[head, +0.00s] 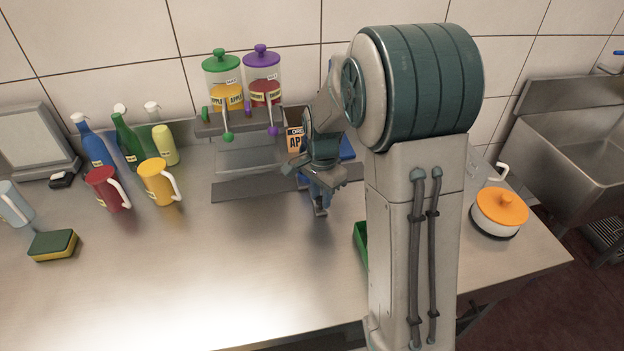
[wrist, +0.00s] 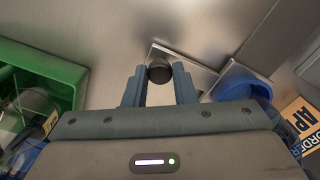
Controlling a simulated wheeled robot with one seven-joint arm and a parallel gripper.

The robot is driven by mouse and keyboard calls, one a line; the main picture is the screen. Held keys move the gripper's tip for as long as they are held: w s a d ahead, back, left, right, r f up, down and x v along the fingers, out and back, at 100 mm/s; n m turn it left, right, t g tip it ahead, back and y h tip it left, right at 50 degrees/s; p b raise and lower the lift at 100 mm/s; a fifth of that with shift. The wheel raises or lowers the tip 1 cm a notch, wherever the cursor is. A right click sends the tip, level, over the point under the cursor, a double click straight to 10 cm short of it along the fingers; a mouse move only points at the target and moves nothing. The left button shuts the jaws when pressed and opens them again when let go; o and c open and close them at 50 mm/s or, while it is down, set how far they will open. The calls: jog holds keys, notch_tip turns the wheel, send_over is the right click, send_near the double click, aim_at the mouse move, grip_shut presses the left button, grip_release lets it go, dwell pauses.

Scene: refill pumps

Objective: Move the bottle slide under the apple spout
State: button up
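The bottle slide shows in the wrist view as a metal plate (wrist: 190,65) with a dark round knob (wrist: 160,72) and a blue ring-shaped holder (wrist: 240,82) to its right. My gripper (wrist: 160,78) has one finger on each side of the knob; the knob fills the gap between the fingertips. In the head view my gripper (head: 320,208) is low over the counter, in front and right of the dispensers, and hides most of the slide. The apple dispenser (head: 226,90) has a green lid and yellow juice. Its spout with a green knob (head: 228,137) is left of my gripper.
The cherry dispenser (head: 264,90) stands right of the apple one. An orange order card (head: 295,140) is behind my gripper. A green tray (wrist: 68,82) holding a clear vessel lies close by.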

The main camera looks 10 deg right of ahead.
jog(key=shift+a+p, duration=0.45)
jog(key=shift+a, duration=8.7)
jog(key=shift+a, duration=0.3)
jog(key=o, duration=0.9)
